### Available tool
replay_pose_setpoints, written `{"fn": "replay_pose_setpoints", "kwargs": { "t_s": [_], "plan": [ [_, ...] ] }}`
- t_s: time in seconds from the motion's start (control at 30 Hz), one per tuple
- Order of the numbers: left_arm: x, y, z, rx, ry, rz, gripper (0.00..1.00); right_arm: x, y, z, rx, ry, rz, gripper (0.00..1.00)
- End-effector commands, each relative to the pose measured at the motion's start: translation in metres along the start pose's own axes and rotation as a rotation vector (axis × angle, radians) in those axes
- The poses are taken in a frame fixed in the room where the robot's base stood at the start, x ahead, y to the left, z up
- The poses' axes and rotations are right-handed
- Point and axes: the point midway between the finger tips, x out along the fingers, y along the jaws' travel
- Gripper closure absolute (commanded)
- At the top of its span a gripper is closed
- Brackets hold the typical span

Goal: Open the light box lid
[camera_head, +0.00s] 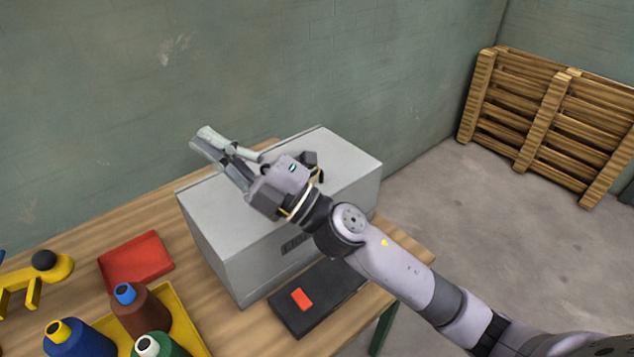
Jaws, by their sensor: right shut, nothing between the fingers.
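The light box (236,262) is a grey box on the wooden table, with a dark label (292,246) on its front partly hidden by my arm. Its flat lid (345,160) lies closed on top. My right gripper (203,140) is over the back left part of the lid, pointing to the upper left. Its fingers are shut and hold nothing. The gripper and wrist hide the middle of the lid, and I cannot tell whether they touch it. My left gripper is not in view.
A dark flat case with a red patch (301,299) lies in front of the box. To the left are a red tray (136,262), a yellow tray (186,318) with thread spools, and a yellow tool (38,272). Wooden pallets (543,118) lean on the wall at right.

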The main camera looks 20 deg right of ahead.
Motion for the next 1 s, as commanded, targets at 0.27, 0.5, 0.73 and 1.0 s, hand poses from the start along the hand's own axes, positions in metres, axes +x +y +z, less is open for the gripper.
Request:
{"fn": "replay_pose_setpoints", "kwargs": {
  "t_s": [0.27, 0.5, 0.73, 1.0],
  "plan": [
    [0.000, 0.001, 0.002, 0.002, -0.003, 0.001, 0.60, -0.014, -0.082, -0.035, -0.620, 0.715, -0.580, 1.00],
    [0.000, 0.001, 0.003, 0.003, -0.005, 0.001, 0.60, -0.098, -0.076, 0.101, -0.957, 0.839, -1.337, 1.00],
    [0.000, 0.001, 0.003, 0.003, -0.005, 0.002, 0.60, -0.146, -0.016, 0.175, -1.018, 0.729, -1.748, 1.00],
    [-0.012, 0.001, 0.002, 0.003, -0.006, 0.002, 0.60, -0.159, -0.031, 0.191, -1.013, 0.713, -1.804, 1.00]
  ]
}}
